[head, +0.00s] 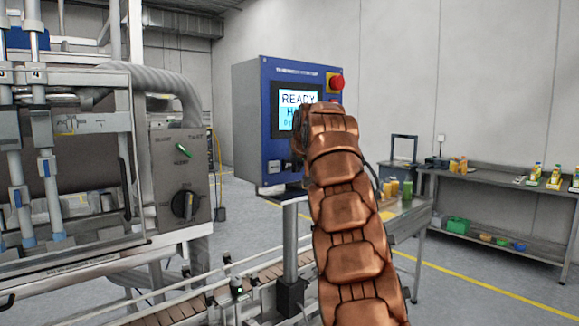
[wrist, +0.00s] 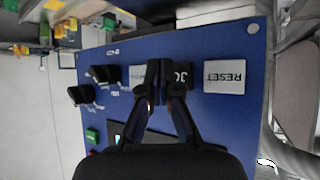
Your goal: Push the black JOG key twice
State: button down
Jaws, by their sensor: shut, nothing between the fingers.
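The black JOG key (wrist: 184,70) is on the blue control panel (wrist: 200,125) in the wrist view, with only part of its white lettering showing. My gripper (wrist: 164,78) is shut and empty, its dark fingertips in front of the JOG key and covering its left part. I cannot tell whether the fingertips touch the key. The screen (head: 297,108) reads READY at the top.
A white RESET key (wrist: 224,77) lies just right of JOG, and a pale key (wrist: 138,76) just left. Black knobs (wrist: 105,74) and a green button (wrist: 92,135) are farther left. A red emergency stop (head: 337,82) is on the panel's right side. A conveyor (head: 190,300) runs below.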

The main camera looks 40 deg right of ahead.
jog(key=shift+w, duration=0.25)
dwell(0.6)
jog(key=shift+w+p, duration=0.15)
jog(key=shift+p, duration=0.2)
jog(key=shift+w+p, duration=0.35)
jog(key=shift+w, duration=0.1)
dwell(0.6)
jog(key=shift+s, duration=0.1)
dwell(0.3)
jog(key=shift+s+b, duration=0.75)
jog(key=shift+s, duration=0.1)
jog(key=s+b, duration=0.3)
jog(key=s, duration=0.1)
jog(key=shift+s, duration=0.4)
